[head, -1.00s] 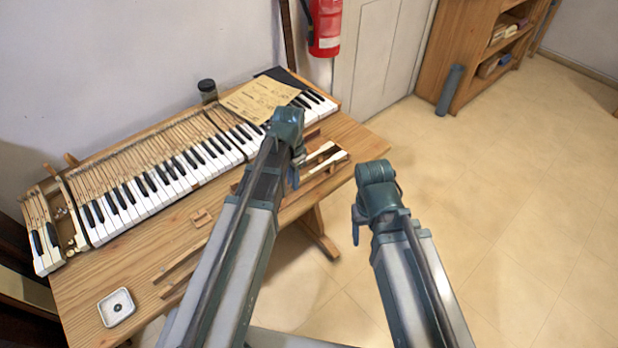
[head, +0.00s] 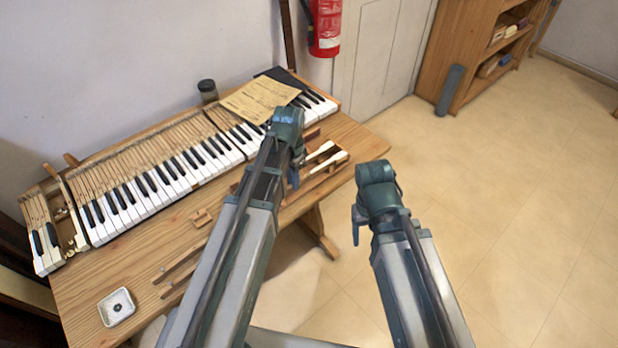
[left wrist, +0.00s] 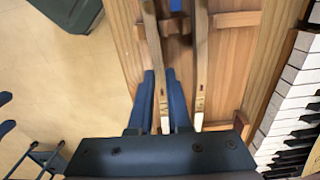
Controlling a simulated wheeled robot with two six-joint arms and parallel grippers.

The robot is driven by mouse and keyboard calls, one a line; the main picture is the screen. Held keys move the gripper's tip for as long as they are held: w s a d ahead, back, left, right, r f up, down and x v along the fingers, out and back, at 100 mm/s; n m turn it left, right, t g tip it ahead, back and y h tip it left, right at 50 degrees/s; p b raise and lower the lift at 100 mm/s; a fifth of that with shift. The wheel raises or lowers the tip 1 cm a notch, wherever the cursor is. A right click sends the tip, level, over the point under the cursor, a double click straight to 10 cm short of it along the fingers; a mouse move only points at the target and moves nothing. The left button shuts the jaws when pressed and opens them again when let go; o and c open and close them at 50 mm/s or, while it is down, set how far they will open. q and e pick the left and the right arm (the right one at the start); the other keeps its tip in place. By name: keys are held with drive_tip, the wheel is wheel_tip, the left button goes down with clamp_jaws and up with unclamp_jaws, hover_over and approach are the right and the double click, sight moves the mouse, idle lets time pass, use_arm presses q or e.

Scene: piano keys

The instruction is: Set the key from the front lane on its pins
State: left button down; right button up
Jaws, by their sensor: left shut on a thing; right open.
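The front-lane key (left wrist: 151,38) is a long wooden strip in the left wrist view, lying lengthwise in a tray. My left gripper (left wrist: 160,78) is shut on it, one blue finger on each side. In the head view my left gripper (head: 293,178) is over the tray, its fingers mostly hidden by its wrist. A second key (left wrist: 201,50) lies beside it, nearer the keyboard, outside the fingers. The keyboard (head: 160,185) has an open gap with bare pins (head: 70,228) near its left end. My right gripper (head: 356,225) is open and empty, over the floor.
The wooden tray (head: 346,160) sits at the table's front right edge. A small wooden block (head: 202,217) and a square white dish (head: 117,307) stand on the table. Paper sheets (head: 260,100) and a dark jar (head: 207,91) are at the back.

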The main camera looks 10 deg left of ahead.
use_arm(q)
drive_tip(key=shift+r, duration=0.2)
idle(0.4)
drive_tip(key=shift+r+p, duration=1.6)
drive_tip(key=shift+p, duration=0.15)
drive_tip(key=shift+r, duration=0.1)
wheel_tip(320, 180, up, 5)
drive_tip(key=p, duration=0.5)
